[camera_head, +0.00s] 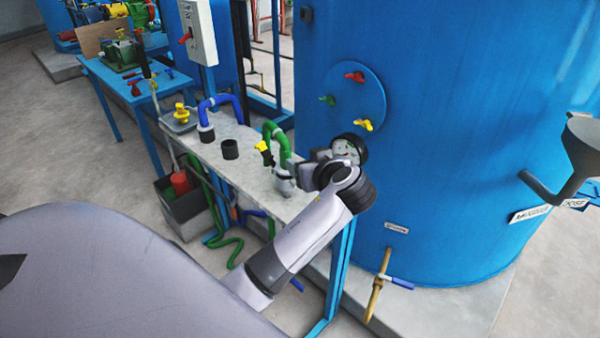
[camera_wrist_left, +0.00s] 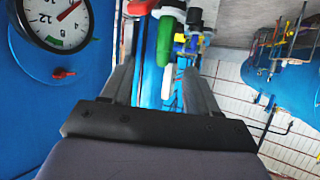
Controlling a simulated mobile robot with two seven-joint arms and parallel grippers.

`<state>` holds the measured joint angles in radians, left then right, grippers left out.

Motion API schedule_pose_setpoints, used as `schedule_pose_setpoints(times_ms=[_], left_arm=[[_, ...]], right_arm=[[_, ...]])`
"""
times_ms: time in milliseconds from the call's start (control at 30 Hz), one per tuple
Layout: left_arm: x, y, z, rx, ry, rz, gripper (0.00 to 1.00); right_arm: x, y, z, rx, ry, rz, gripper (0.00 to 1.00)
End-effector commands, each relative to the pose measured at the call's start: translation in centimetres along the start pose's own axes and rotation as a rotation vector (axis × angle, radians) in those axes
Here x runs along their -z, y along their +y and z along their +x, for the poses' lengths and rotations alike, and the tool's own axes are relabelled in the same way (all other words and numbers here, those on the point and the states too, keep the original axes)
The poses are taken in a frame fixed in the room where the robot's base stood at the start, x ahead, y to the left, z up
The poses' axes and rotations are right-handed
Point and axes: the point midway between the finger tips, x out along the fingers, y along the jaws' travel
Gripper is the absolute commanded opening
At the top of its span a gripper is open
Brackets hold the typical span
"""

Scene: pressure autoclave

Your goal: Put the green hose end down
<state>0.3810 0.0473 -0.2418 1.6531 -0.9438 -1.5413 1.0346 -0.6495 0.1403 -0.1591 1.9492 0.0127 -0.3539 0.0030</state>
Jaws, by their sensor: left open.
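The green hose (camera_head: 281,137) arches above the blue-framed table near its right end. Its right leg comes down at a pale grey fitting (camera_head: 284,184) on the tabletop. I cannot tell if the hose end sits in that fitting or only stands over it. My left gripper (camera_head: 302,172) is beside the lower part of the hose, partly hidden by its own wrist. In the left wrist view, the left gripper (camera_wrist_left: 160,72) is open, and the green hose (camera_wrist_left: 165,42) shows beyond and between its fingers. My right gripper is not clearly seen.
A pressure gauge (camera_head: 349,149) is close behind my left wrist, by the large blue tank (camera_head: 450,120). On the table (camera_head: 240,178) stand a black cup (camera_head: 230,149) and a blue hose (camera_head: 222,101). A dark bin (camera_head: 185,207) is below.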

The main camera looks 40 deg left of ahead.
Motion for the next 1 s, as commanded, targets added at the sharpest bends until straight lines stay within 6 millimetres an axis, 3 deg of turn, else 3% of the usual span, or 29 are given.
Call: schedule_pose_setpoints(times_ms=[167, 367, 600, 800, 1000], left_arm=[[-7.2, -0.1, 0.0, -0.231, -0.086, 0.224, 0.6], [-15.9, -1.3, -3.0, -0.582, -0.152, 0.45, 0.6], [-25.5, -6.0, -8.1, -0.92, -0.192, 0.596, 0.6], [-29.1, -10.1, -11.3, -1.057, -0.183, 0.608, 0.6], [-29.8, -11.4, -12.3, -1.091, -0.169, 0.601, 0.6]], right_arm=[[0.0, 0.0, 0.0, 0.0, 0.0, 0.0, 0.43], [0.0, 0.0, 0.0, 0.0, 0.0, 0.0, 0.43], [0.0, 0.0, 0.0, 0.0, 0.0, 0.0, 0.43], [0.0, 0.0, 0.0, 0.0, 0.0, 0.0, 0.43], [0.0, 0.0, 0.0, 0.0, 0.0, 0.0, 0.43]])
